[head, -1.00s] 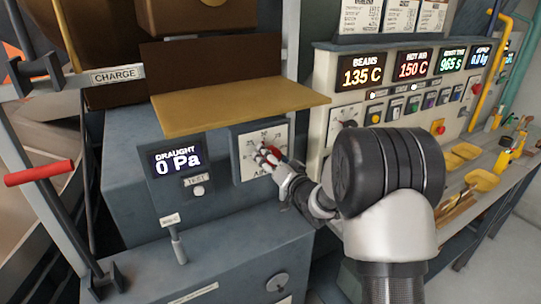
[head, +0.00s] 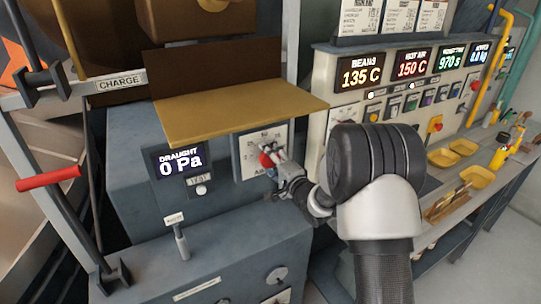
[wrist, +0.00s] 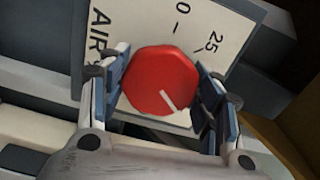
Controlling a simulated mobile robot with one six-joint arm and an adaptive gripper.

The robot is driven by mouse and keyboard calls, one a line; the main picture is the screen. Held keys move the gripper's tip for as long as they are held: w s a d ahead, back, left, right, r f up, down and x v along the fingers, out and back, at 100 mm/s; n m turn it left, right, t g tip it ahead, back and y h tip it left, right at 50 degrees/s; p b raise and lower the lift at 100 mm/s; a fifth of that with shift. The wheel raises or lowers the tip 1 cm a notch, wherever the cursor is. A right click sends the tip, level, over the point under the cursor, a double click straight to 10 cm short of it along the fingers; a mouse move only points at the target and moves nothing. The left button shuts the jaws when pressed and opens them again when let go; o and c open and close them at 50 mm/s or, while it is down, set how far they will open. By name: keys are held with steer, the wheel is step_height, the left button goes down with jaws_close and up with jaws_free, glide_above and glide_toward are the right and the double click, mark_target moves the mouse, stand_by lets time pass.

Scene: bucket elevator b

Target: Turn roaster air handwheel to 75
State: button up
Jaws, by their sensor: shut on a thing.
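The roaster air handwheel is a red faceted knob (wrist: 158,78) on a pale dial plate (wrist: 228,18) marked AIR. In the wrist view, 0 and 25 show above and to the right of the knob. Its white pointer line aims to the lower right, clockwise past 25; the scale there is hidden by my finger. In the head view the red knob (head: 265,160) shows at my fingertips, with the dial plate (head: 245,172) partly covered. My gripper (wrist: 161,70) is shut on the knob, one finger on each side; it also shows in the head view (head: 273,158).
A yellow-brown shelf (head: 240,112) juts out just above the dial. The draught display (head: 180,162) reads 0 Pa to its left. A control panel (head: 322,95) stands to the right, above a bench with yellow trays (head: 480,177). A red-handled lever (head: 48,178) is at far left.

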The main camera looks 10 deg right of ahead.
steer(key=shift+m, duration=0.6)
steer(key=o, duration=1.1)
steer(key=shift+c, duration=0.2)
steer(key=v, duration=1.2)
